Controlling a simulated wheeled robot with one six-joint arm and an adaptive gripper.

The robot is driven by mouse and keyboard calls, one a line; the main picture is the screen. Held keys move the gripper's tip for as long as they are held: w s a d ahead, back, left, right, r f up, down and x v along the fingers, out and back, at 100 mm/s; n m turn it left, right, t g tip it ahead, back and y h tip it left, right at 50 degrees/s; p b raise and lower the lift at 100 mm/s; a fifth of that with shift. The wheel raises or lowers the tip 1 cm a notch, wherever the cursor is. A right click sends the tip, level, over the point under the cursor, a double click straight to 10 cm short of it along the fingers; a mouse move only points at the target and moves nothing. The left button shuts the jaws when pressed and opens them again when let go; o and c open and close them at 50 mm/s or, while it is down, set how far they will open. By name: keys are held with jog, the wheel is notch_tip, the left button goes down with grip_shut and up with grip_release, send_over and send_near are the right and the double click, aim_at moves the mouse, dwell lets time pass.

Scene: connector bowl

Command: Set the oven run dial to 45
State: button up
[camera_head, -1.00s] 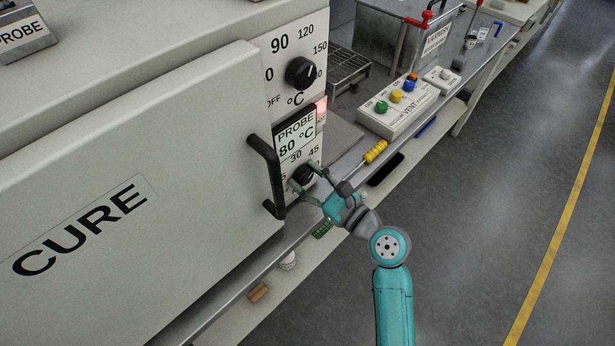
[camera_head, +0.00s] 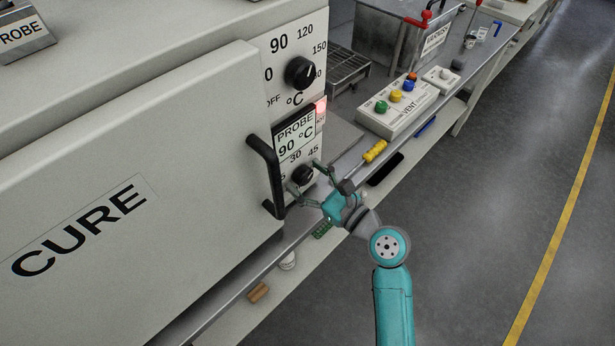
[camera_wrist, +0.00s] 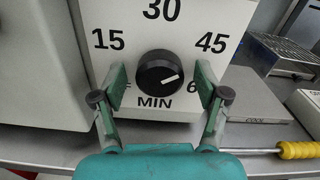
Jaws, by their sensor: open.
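The oven run dial (camera_wrist: 157,70) is a round black knob on a white panel, marked 15, 30, 45 and MIN, with a mostly hidden 6 at lower right. Its white pointer line points right and slightly up, below the 45 mark (camera_wrist: 212,43). In the head view the dial (camera_head: 303,176) sits low on the front of the CURE oven (camera_head: 130,190). My gripper (camera_wrist: 160,82) is open, with its teal fingers on either side of the dial. In the wrist view gaps show between the fingers and the knob.
The oven door handle (camera_head: 266,175) stands out close left of my gripper. Above the dial are a PROBE display (camera_head: 294,140) reading 90 °C and a temperature knob (camera_head: 300,72). A yellow-handled tool (camera_head: 374,151) lies on the ledge to the right.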

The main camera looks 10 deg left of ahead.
jog(key=v, duration=1.2)
dwell(0.4)
jog(key=s+d+f+n+t+h, duration=0.2)
jog(key=s+d+f+n+h, duration=0.65)
jog(key=s+f, duration=0.55)
jog(key=s+d+r+n+t+h, duration=0.1)
jog(key=s+d+r+n+h, duration=0.1)
jog(key=s+n, duration=0.5)
jog(key=s+d+r+n+h, duration=0.3)
jog(key=s+r+n, duration=0.3)
jog(key=s, duration=0.5)
jog(key=shift+s+d+n+t+h, duration=0.3)
jog(key=shift+d+n+t+h, duration=0.1)
jog(key=shift+n, duration=0.75)
